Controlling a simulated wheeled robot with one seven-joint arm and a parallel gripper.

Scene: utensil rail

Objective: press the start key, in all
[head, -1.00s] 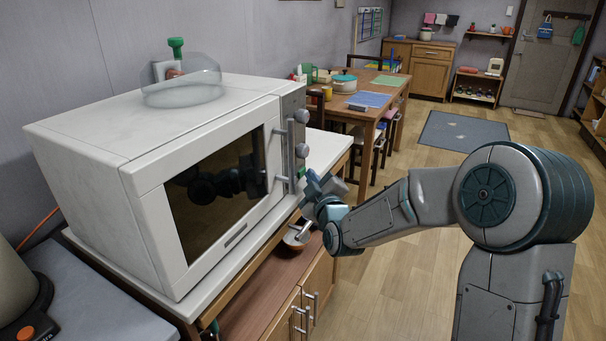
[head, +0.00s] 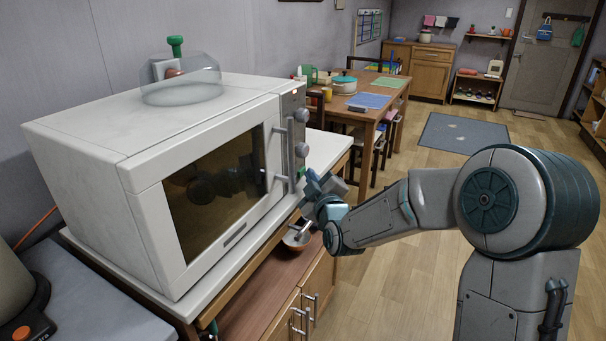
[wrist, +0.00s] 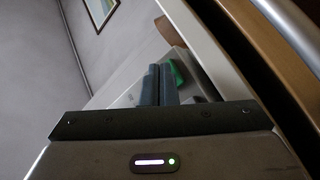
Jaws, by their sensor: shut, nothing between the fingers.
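The white microwave (head: 150,150) stands on the counter at the left, its door shut. Its control panel (head: 292,110) has two round knobs, and the green start key (head: 300,172) is low on it, partly hidden by my gripper. In the wrist view the green key (wrist: 178,71) shows just right of my fingertips. My gripper (head: 312,180) is shut and empty, its tips at the lower panel by the key. The wrist view shows the two fingers (wrist: 158,72) together. I cannot tell whether they touch the key. The microwave window (head: 215,190) looks dimly lit inside.
The door handle (head: 291,155) stands out left of the panel. Open floor lies to the right.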

